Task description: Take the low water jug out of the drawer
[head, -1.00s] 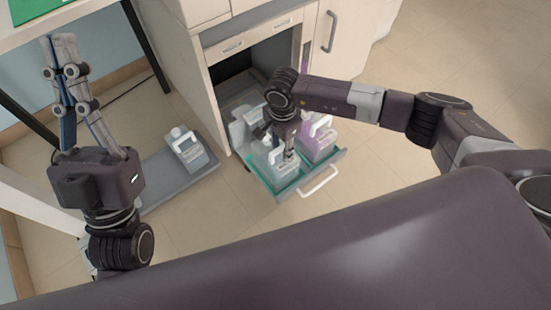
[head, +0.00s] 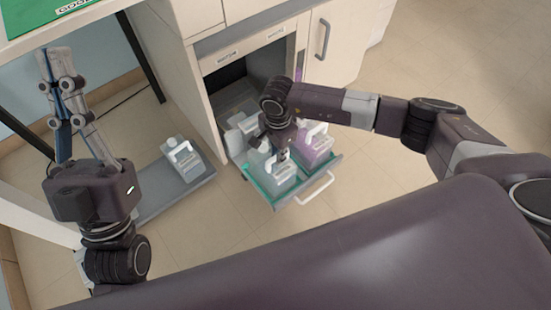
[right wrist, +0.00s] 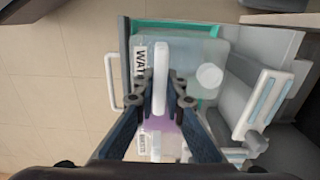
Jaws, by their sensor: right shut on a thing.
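The low water jug (head: 268,172) is a pale, translucent jug with a white handle, in the front left of the open drawer (head: 247,178). In the right wrist view its body (right wrist: 190,50) carries a label reading "WAT", with a round white cap and the white handle (right wrist: 160,70). My right gripper (right wrist: 160,102) reaches down from above and is shut on that handle. In the head view the right gripper (head: 282,150) partly hides the jug. Whether the jug is off the drawer floor cannot be told. My left gripper (head: 55,60) points up at the left, away from the drawer, with nothing visible in it.
A purple jug (head: 316,148) stands close to the right of the water jug, and a greyish container (head: 238,132) sits behind. Another jug (head: 182,160) stands on a low grey platform (head: 152,202) left of the cabinet. Floor in front of the drawer is clear.

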